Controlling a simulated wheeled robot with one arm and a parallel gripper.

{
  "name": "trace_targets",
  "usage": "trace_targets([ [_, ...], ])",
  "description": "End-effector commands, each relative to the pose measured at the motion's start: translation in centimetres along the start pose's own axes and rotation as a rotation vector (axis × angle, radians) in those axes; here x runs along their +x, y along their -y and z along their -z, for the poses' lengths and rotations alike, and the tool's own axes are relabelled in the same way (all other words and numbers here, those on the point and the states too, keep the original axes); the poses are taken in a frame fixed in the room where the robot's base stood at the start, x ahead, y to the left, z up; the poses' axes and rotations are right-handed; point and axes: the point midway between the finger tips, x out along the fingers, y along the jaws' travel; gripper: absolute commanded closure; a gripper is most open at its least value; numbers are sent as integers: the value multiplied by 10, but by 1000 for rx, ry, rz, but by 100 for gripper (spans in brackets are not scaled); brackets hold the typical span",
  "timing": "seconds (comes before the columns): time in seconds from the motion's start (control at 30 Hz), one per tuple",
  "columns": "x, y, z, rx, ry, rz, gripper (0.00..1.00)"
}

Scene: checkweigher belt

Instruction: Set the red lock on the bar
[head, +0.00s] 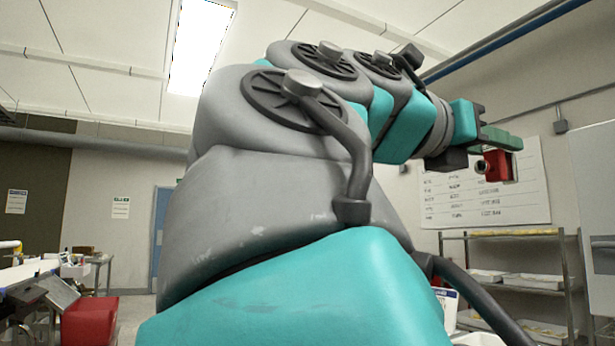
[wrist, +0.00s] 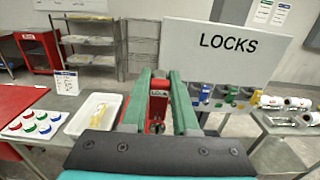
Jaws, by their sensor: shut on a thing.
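My gripper (head: 503,140) has green fingers and is raised high at the right of the head view. It is shut on a red lock (head: 497,166), which hangs below the fingertips. In the wrist view the red lock (wrist: 158,102) shows between the two fingers of my gripper (wrist: 160,78). A white sign reading LOCKS (wrist: 226,46) stands beyond, right of the fingers. Below it are blue (wrist: 205,94), green (wrist: 233,100) and yellow (wrist: 256,97) pieces, too small to make out well. I cannot clearly make out the bar; the sign and fingers may hide part of it.
A white tray (wrist: 94,113) and a board with several coloured discs (wrist: 34,124) lie on the left table. Shiny rolls (wrist: 285,103) lie on the right table. A metal rack (wrist: 92,47) and a red cabinet (wrist: 38,52) stand behind. Floor shows between the tables.

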Motion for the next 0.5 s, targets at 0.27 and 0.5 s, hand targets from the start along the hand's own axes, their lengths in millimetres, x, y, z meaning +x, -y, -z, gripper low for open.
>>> trace_targets([
  [0.27,-21,0,-1,1,4,-2,100],
  [0.5,-39,0,-1,2,3,-1,100],
])
